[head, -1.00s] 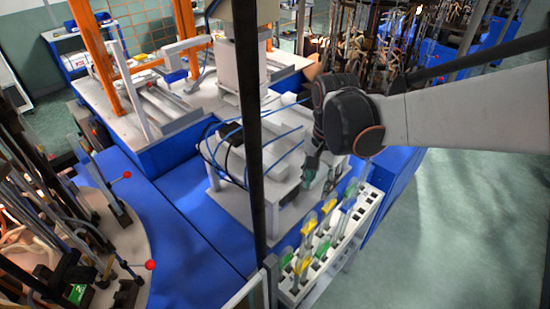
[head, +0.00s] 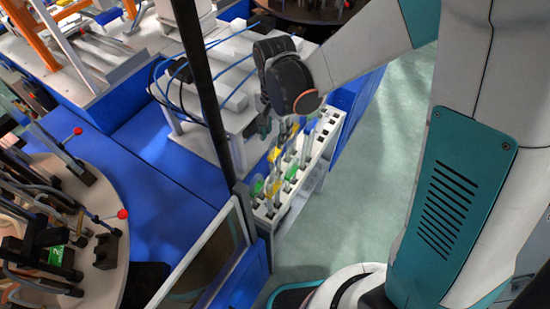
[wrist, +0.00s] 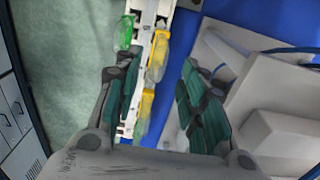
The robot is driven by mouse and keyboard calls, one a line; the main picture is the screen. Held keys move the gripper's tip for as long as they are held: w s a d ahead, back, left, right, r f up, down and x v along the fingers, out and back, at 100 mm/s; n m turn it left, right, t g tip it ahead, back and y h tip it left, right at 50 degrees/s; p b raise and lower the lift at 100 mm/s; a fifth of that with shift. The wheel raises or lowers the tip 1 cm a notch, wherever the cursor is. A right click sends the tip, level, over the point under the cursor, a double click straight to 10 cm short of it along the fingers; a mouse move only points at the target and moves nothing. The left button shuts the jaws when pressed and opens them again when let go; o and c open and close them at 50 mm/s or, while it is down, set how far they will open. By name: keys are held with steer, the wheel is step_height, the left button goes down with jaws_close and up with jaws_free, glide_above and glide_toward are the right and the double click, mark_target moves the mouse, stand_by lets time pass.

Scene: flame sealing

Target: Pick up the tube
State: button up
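Several tubes with yellow and green parts stand in a long white rack (head: 303,184). One yellow-marked tube (wrist: 157,60) and a green-marked tube (wrist: 124,33) show in the wrist view, with another yellow-marked tube (wrist: 144,115) closer to my gripper's palm. My gripper (wrist: 160,85) is open, its two teal-padded fingers spread apart with the yellow-marked tubes between them in the picture. I see no finger closed on a tube. In the head view my gripper (head: 267,126) is just left of the rack's far part, and my wrist partly hides it.
A white machine (head: 215,85) with blue hoses stands close left of the rack. A dark upright post (head: 205,80) and a framed panel (head: 200,250) stand nearer. A round table with red-knobbed levers (head: 110,190) is at left. Green floor (head: 375,150) is open to the right.

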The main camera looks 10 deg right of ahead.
mark_target(275, 140)
step_height(275, 140, down, 4)
steer(key=shift+s+r, duration=0.15)
steer(key=shift+r, duration=0.1)
jaws_close()
steer(key=shift+r, duration=0.1)
